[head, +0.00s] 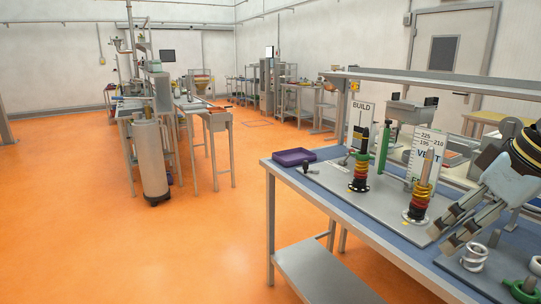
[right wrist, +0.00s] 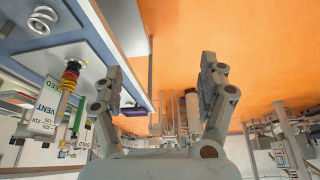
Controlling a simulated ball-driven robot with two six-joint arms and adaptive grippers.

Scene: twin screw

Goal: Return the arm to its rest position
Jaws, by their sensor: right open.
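My right gripper (head: 446,236) reaches in from the right edge of the head view, its two grey fingers angled down and left above the front part of the bench. In the right wrist view the fingers (right wrist: 160,68) are spread wide with nothing between them. A post with stacked red and yellow rings (head: 421,202) stands left of it, apart from the fingers. A second ringed post (head: 360,174) stands further left. The ringed post with red and yellow parts also shows in the right wrist view (right wrist: 70,75). My left gripper is not in view.
The bench's grey board (head: 345,197) carries a green upright (head: 383,146), the BUILD sign (head: 361,112) and the VENT sign (head: 425,142). A purple tray (head: 294,157) sits at the far left corner.

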